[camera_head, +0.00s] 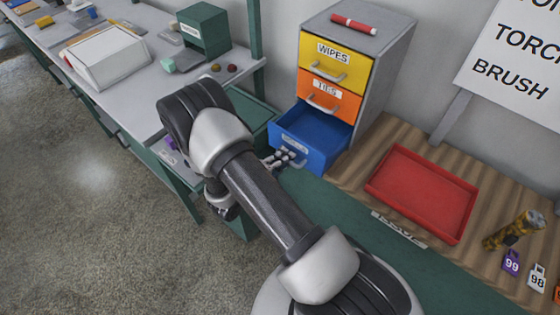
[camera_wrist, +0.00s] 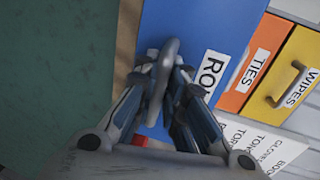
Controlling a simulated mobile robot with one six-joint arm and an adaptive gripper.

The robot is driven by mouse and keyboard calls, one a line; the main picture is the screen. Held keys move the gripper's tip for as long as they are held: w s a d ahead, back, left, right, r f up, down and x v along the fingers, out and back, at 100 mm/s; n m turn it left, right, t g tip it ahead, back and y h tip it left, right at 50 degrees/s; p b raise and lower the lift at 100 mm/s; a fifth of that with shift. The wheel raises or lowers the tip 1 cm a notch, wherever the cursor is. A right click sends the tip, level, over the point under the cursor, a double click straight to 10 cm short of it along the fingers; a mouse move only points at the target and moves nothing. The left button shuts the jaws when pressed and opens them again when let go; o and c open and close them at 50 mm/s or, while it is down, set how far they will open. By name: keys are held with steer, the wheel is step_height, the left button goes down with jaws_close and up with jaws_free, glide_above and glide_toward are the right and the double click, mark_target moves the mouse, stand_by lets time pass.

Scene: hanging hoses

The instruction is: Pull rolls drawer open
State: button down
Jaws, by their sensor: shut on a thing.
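The blue rolls drawer (camera_head: 310,135) is the lowest of three drawers in a grey cabinet (camera_head: 385,62). It stands pulled out from the cabinet, and its inside shows from above. In the wrist view its blue front (camera_wrist: 195,28) carries a label that reads "RO", the rest hidden by my fingers. My gripper (camera_head: 285,158) is at the drawer's front, shut on the drawer's grey handle (camera_wrist: 166,75). The yellow wipes drawer (camera_head: 335,62) and the orange ties drawer (camera_head: 328,95) above it are closed.
A red marker-like cylinder (camera_head: 354,24) lies on the cabinet. A red tray (camera_head: 422,193) and a yellow-black torch (camera_head: 513,230) are on the wooden top to the right, with numbered tags (camera_head: 511,262). A grey workbench (camera_head: 150,90) stands left.

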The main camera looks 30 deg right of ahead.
steer(key=c, duration=1.9)
jaws_free()
steer(key=v, duration=1.2)
steer(key=shift+a, duration=0.1)
steer(key=shift+r, duration=0.1)
